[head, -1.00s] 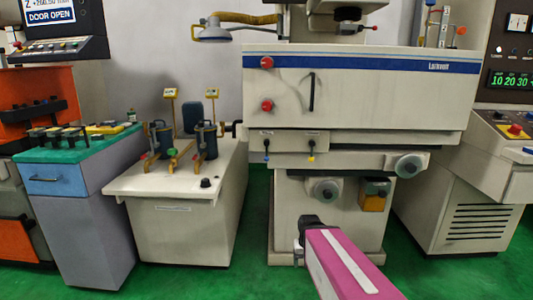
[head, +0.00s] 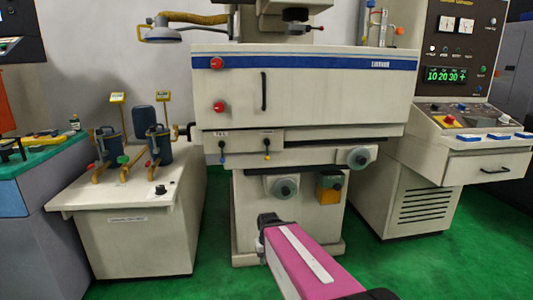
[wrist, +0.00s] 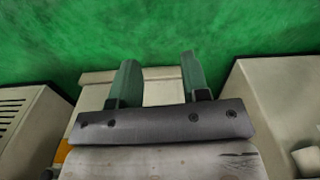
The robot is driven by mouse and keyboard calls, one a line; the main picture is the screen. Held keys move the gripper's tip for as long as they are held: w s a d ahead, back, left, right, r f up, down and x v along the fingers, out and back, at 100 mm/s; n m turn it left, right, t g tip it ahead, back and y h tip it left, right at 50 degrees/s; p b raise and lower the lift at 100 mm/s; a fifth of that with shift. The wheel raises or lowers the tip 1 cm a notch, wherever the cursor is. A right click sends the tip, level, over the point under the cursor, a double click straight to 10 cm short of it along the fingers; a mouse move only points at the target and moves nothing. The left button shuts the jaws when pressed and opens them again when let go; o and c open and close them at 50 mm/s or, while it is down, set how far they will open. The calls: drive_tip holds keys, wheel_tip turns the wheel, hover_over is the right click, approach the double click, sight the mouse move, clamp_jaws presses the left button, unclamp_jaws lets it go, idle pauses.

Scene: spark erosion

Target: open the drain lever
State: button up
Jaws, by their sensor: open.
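Two small hanging levers are on the front of the big beige machine, below its tank. Neither lever shows in the wrist view.
The tank front (head: 330,95) has red knobs and a black handle. Grey handwheels (head: 285,188) stick out below the levers. A pump cabinet (head: 135,240) stands left, a control console (head: 420,185) right. Green floor (head: 365,245) is open in front.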

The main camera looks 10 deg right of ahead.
drive_tip(key=shift+w, duration=0.25)
drive_tip(key=c, duration=0.5)
drive_tip(key=w+r+h, duration=0.1)
drive_tip(key=w, duration=0.1)
drive_tip(key=w+d+r+n+h, duration=0.1)
drive_tip(key=h, duration=0.1)
drive_tip(key=w+r+n+h, duration=0.1)
drive_tip(key=w, duration=0.1)
drive_tip(key=shift+w+d+t+h, duration=0.15)
drive_tip(key=shift+w+t+h, duration=0.15)
drive_tip(key=shift+w+h, duration=0.1)
clamp_jaws()
drive_tip(key=w+a+r+n+t+h, duration=0.1)
drive_tip(key=w+a+r+t+h, duration=0.1)
drive_tip(key=r, duration=0.6)
drive_tip(key=w+a+r+n+t+h, duration=0.1)
drive_tip(key=w+a+r+t+h, duration=0.1)
drive_tip(key=w+a+r+h, duration=0.3)
drive_tip(key=w+a+r+n+t+h, duration=0.1)
drive_tip(key=w+a+r+t+h, duration=0.2)
drive_tip(key=w+r, duration=0.5)
wheel_tip(320, 180, up, 5)
drive_tip(key=a+h, duration=0.1)
drive_tip(key=h, duration=0.1)
drive_tip(key=shift+w+a+f+h, duration=0.15)
drive_tip(key=shift+w+a+h, duration=0.05)
drive_tip(key=shift+w+h, duration=0.2)
